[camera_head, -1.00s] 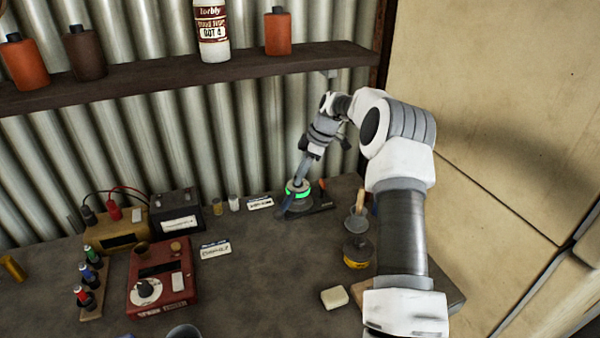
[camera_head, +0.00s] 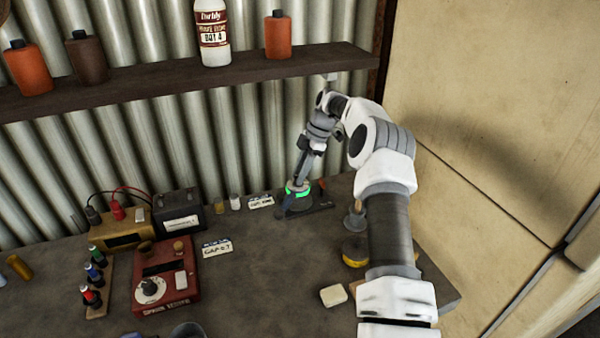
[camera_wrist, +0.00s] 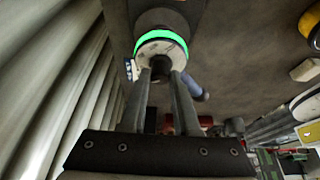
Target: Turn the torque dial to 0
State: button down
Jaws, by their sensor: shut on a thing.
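A round device with a glowing green ring (camera_head: 298,191) stands near the back of the bench, below the shelf. In the wrist view its pale dial face (camera_wrist: 147,51) shows inside the green ring, with a dark knob (camera_wrist: 160,64) at the middle. I take this as the torque dial. My gripper (camera_wrist: 161,76) reaches down to it and is shut on the dark knob, one finger on each side. In the head view the gripper (camera_head: 299,181) hides much of the dial face. The scale marks and the setting are too small to read.
A red box (camera_head: 180,298) with its own white dial and black knob stands at the front left. Small labelled cards (camera_head: 217,248) lie on the bench. A yellow tin (camera_head: 355,250) and a pale block (camera_head: 333,296) are near my arm. A shelf (camera_head: 160,83) with bottles runs above.

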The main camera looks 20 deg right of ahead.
jog(key=c, duration=0.6)
grip_release()
jog(key=shift+c, duration=0.2)
